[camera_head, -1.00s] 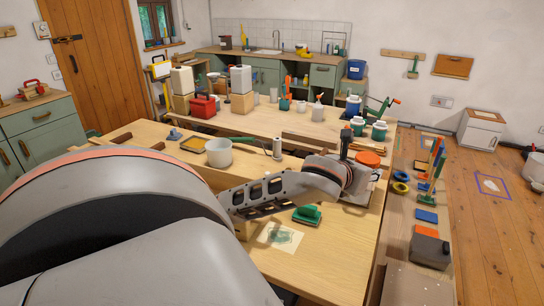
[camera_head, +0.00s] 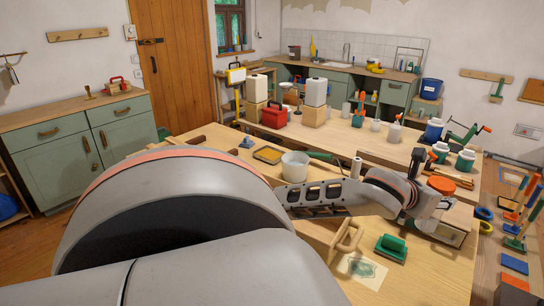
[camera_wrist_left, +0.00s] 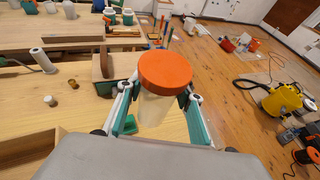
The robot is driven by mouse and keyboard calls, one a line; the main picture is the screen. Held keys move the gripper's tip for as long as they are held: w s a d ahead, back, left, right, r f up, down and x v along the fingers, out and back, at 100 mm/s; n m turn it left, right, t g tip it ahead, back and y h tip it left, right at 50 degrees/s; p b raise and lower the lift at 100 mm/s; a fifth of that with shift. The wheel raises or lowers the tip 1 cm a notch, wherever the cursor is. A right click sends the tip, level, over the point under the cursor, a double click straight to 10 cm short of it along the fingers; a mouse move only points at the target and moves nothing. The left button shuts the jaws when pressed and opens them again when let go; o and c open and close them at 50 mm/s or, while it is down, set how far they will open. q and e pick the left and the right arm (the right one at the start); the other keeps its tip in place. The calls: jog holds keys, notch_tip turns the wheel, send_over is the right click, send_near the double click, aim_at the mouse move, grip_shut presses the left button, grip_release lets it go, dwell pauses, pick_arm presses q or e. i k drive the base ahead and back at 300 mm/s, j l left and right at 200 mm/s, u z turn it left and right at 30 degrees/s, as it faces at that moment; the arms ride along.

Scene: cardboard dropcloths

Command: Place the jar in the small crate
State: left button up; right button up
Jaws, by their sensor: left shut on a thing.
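The jar has an orange lid and a pale, see-through body. It stands out in the left wrist view (camera_wrist_left: 156,108), upright between the two fingers of my left gripper (camera_wrist_left: 160,112), which is shut on it. In the head view the jar's orange lid (camera_head: 441,185) shows beyond my left gripper (camera_head: 438,208); the arm hides most of its body. A wooden box (camera_wrist_left: 42,150), possibly the small crate, is partly visible at the lower left of the wrist view. My right gripper is not in view.
A white pot (camera_head: 295,165) and a yellow-rimmed tray (camera_head: 268,155) lie on the workbench. A green-handled block (camera_head: 391,246) sits near a stencil sheet (camera_head: 361,268). Behind are white jars, a red toolbox (camera_head: 274,115) and a clamp (camera_head: 466,137).

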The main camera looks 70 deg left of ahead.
aim_at(318, 231)
jog(key=k+j, duration=0.15)
jog(key=j, duration=0.2)
jog(key=k+j, duration=0.15)
jog(key=j, duration=0.15)
jog(key=k+j, duration=0.15)
jog(key=j, duration=0.2)
jog(key=k+j, duration=0.15)
jog(key=j, duration=0.15)
